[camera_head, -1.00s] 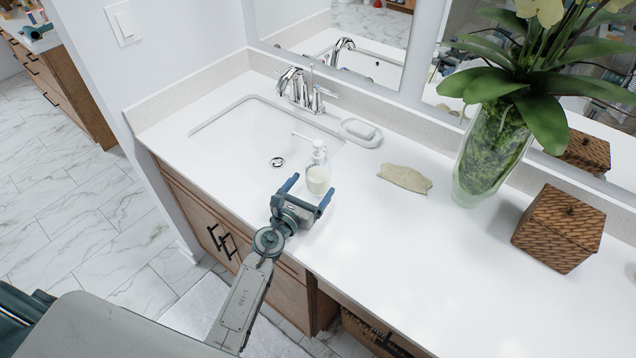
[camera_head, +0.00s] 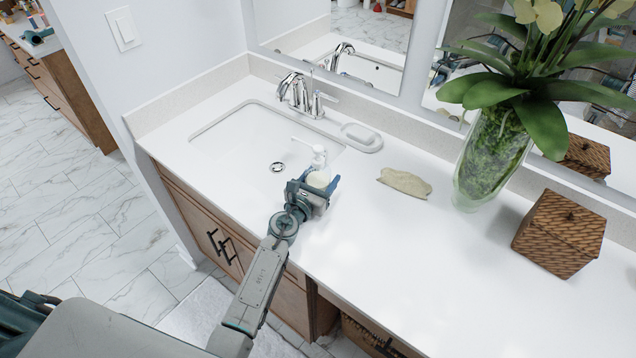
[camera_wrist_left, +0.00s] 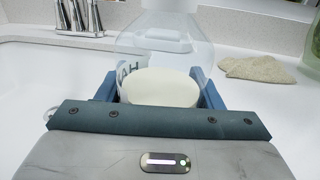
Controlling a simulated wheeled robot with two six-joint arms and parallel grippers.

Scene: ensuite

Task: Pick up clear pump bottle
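The clear pump bottle (camera_head: 319,160) stands upright on the white counter by the sink's front right edge. It has a white pump head and pale cream in its lower part. My left gripper (camera_head: 317,182) is low over the counter with its blue fingers on either side of the bottle's lower body. In the left wrist view, the clear bottle (camera_wrist_left: 165,55) sits between the two fingers (camera_wrist_left: 160,90). The fingers look still spread around it, and I see no clear grip. The bottle's base is hidden by the gripper. My right gripper is not in view.
The sink (camera_head: 245,135) and chrome faucet (camera_head: 297,90) are behind and left of the bottle. A soap dish (camera_head: 362,137), a beige stone-like piece (camera_head: 405,182), a glass plant vase (camera_head: 490,155) and a woven box (camera_head: 558,230) stand to the right. The front counter is clear.

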